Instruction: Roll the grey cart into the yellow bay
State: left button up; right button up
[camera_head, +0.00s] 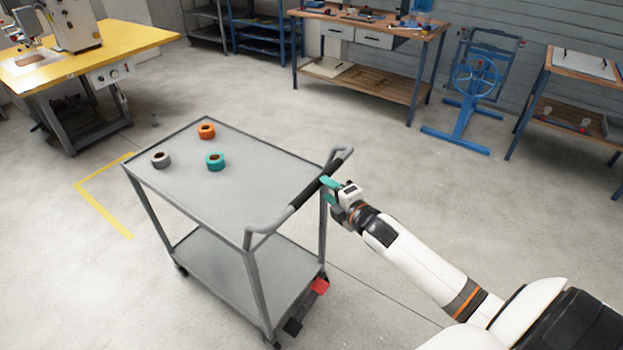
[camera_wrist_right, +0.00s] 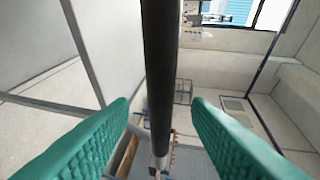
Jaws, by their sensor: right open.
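The grey cart (camera_head: 236,200) stands on the floor in the middle of the head view, with several wheels at its legs. Its handle (camera_head: 318,186) has a black grip and is on the side toward my right arm. The yellow bay (camera_head: 98,208) shows as a yellow floor line left of the cart; part of it may be hidden behind the cart. My right gripper (camera_head: 331,189) is open at the black grip. In the right wrist view the black bar (camera_wrist_right: 160,75) runs between the two green fingers (camera_wrist_right: 160,140), with gaps on both sides. My left gripper is not in view.
A yellow-topped table (camera_head: 130,42) with a machine stands beyond the bay. A workbench (camera_head: 372,85) and a blue stand (camera_head: 462,122) are at the back. Floor right of the cart is clear.

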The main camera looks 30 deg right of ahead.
jog(key=w+f, duration=0.1)
jog(key=w, duration=0.6)
jog(key=shift+a+f, duration=0.1)
grip_shut()
